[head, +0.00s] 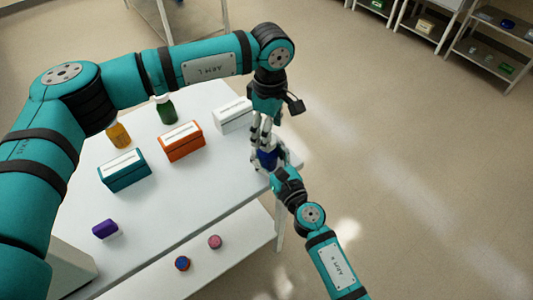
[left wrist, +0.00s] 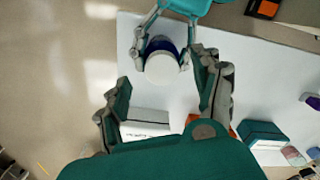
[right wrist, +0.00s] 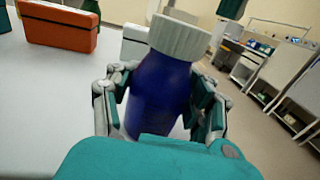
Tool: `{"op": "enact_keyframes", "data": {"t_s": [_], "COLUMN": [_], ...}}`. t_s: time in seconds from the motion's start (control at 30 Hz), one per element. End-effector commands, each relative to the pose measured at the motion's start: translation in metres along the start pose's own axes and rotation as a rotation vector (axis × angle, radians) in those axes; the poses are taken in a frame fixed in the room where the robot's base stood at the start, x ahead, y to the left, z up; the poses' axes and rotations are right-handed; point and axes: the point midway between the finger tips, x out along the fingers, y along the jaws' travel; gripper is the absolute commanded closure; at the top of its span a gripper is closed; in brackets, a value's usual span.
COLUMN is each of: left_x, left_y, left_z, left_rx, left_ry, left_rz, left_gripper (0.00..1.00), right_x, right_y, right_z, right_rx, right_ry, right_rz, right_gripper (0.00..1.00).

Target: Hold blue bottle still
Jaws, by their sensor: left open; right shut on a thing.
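The blue bottle (head: 267,159) has a white cap and stands near the right corner of the white table. In the right wrist view the bottle (right wrist: 158,97) fills the space between the fingers of my right gripper (right wrist: 158,100), which is shut on its body. The bottle looks upright, with its cap (right wrist: 180,37) on. My left gripper (head: 262,128) is open above the bottle, pointing down. In the left wrist view the white cap (left wrist: 162,69) shows just beyond the spread left fingers, which do not appear to touch it.
A white box (head: 233,117), an orange box (head: 181,142) and a teal box (head: 124,170) stand left of the bottle. A green bottle (head: 166,112), an orange bottle (head: 119,134) and a purple item (head: 105,229) are farther left. Two caps (head: 214,241) lie on the lower surface.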

Motion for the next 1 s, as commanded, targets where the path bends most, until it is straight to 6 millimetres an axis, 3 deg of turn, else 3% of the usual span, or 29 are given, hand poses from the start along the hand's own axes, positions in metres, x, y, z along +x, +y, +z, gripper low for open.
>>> {"op": "enact_keyframes", "data": {"t_s": [0.2, 0.4, 0.83, 0.87, 1.0], "left_x": [-0.05, -0.079, -0.088, -0.088, -0.088], "left_y": [0.001, 0.001, 0.0, 0.0, 0.0], "left_z": [-0.001, 0.0, 0.0, 0.0, 0.0], "left_rx": [-0.001, -0.001, 0.0, 0.0, 0.0], "left_ry": [0.001, 0.0, 0.0, 0.0, 0.0], "left_rz": [0.003, 0.002, 0.0, 0.0, 0.0], "left_gripper": [0.34, 0.34, 0.34, 0.34, 0.34], "right_x": [0.0, 0.0, 0.0, 0.0, 0.0], "right_y": [0.0, 0.0, 0.0, 0.0, 0.0], "right_z": [0.0, 0.0, 0.0, 0.0, 0.0], "right_rx": [0.0, 0.0, 0.0, 0.0, 0.0], "right_ry": [0.0, 0.0, 0.0, 0.0, 0.0], "right_rz": [-0.001, -0.001, 0.0, 0.0, 0.0], "right_gripper": [1.0, 1.0, 1.0, 0.49, 0.3]}}
